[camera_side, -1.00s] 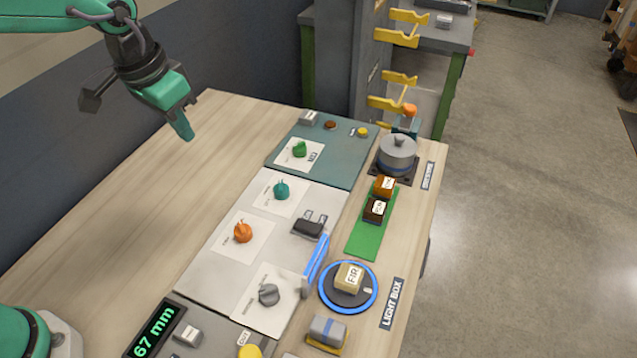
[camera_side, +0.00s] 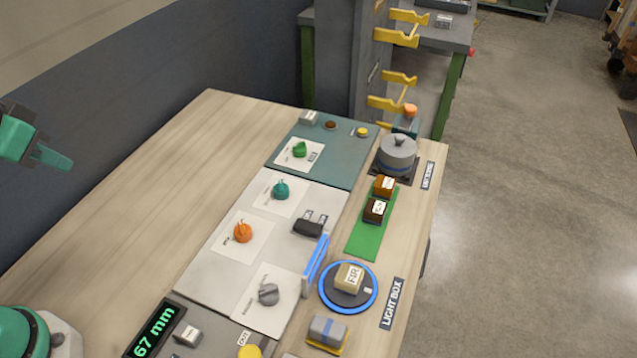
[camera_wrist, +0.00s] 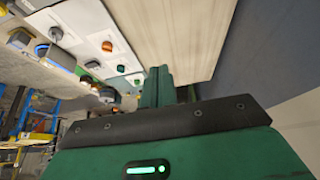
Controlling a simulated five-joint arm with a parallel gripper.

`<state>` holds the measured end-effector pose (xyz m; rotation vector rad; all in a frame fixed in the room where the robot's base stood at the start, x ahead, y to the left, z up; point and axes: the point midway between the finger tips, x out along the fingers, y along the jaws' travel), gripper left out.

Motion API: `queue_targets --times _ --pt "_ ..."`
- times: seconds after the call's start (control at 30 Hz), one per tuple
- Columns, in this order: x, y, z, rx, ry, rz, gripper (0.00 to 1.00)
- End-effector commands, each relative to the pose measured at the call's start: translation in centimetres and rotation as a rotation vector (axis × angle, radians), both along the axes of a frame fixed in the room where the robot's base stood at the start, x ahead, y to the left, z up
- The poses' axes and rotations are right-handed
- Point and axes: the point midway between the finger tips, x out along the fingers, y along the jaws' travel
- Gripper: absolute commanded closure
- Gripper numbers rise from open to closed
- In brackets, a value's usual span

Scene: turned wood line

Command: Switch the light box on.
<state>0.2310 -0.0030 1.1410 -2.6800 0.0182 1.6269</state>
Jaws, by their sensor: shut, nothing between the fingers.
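The LIGHT BOX label (camera_side: 392,303) lies at the right edge of the bench in the side view. Beside it is a dark round plate with a blue ring (camera_side: 323,298), bearing a pale block marked FIR (camera_side: 349,277). A blue upright panel (camera_side: 316,260) stands just left of the ring. A grey knob (camera_side: 268,293), an orange knob (camera_side: 242,232), a teal knob (camera_side: 281,190) and a black switch-like part (camera_side: 308,227) sit on the pale panel. I cannot tell which control is the light box's. My gripper (camera_side: 62,160) is shut and empty, far left of them; its fingers also show in the wrist view (camera_wrist: 157,85).
A green knob (camera_side: 299,149) sits on the teal panel at the back. Dark and brown labelled blocks stand on a green strip (camera_side: 363,243). A grey lidded pot (camera_side: 397,155) is behind them. A display (camera_side: 152,330) reads 67 mm. The bench's left side is clear.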

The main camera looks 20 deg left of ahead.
Motion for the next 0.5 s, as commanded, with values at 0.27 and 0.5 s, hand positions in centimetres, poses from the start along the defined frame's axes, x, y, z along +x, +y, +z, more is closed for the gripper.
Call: queue_targets --times 0.27,0.5 --pt "-0.73 0.35 -0.32 0.001 -0.012 0.014 1.0" --pt "-0.68 0.33 -0.29 0.001 -0.012 0.013 1.0"
